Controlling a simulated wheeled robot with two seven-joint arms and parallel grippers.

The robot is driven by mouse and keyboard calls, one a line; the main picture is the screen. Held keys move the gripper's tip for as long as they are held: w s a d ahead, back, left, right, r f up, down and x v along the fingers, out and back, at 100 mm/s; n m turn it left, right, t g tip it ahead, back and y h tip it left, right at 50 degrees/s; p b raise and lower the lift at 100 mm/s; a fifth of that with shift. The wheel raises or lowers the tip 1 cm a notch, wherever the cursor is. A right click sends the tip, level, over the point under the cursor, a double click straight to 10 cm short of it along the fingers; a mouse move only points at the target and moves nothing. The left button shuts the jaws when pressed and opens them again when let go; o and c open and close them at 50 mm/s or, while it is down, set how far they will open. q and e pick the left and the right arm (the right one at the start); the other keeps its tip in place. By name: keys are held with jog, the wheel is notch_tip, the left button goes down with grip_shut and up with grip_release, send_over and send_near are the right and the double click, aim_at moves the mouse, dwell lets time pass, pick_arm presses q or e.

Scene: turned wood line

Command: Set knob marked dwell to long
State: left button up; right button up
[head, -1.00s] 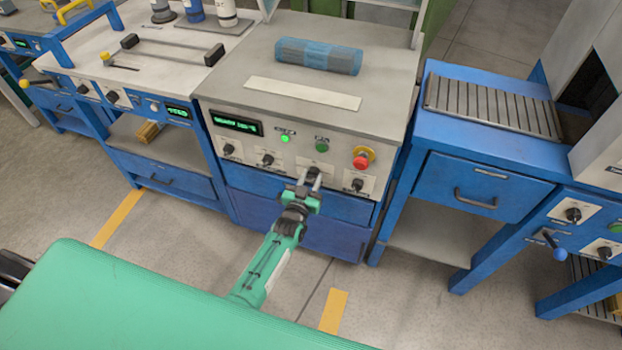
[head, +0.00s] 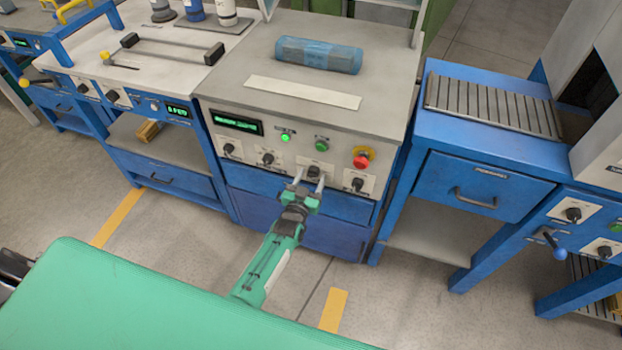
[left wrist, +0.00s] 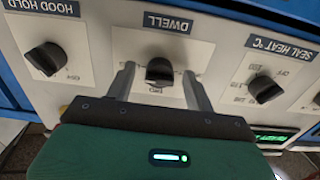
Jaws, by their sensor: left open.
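The dwell knob (left wrist: 159,71) is a black knob on a white plate, with the label DWELL (left wrist: 167,22) upside down in the left wrist view. In the head view it is the third knob (head: 314,172) from the left on the machine's front panel. My left gripper (head: 309,182) is in front of it. In the left wrist view the two fingers (left wrist: 158,76) stand apart, one on each side of the knob, with gaps visible. The small setting marks are partly hidden and too blurred to read, so I cannot tell the knob's setting. My right gripper is not in view.
The hood hold knob (left wrist: 46,60) and the seal heat knob (left wrist: 264,88) flank the dwell knob. A red stop button (head: 361,160) and green button (head: 322,144) sit above. A blue-wrapped roll (head: 318,55) lies on the machine top. A blue table (head: 480,155) stands to the right.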

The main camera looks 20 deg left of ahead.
pick_arm(q)
jog(key=s, duration=1.3)
jog(key=shift+s+a, duration=0.2)
jog(key=shift+s, duration=0.05)
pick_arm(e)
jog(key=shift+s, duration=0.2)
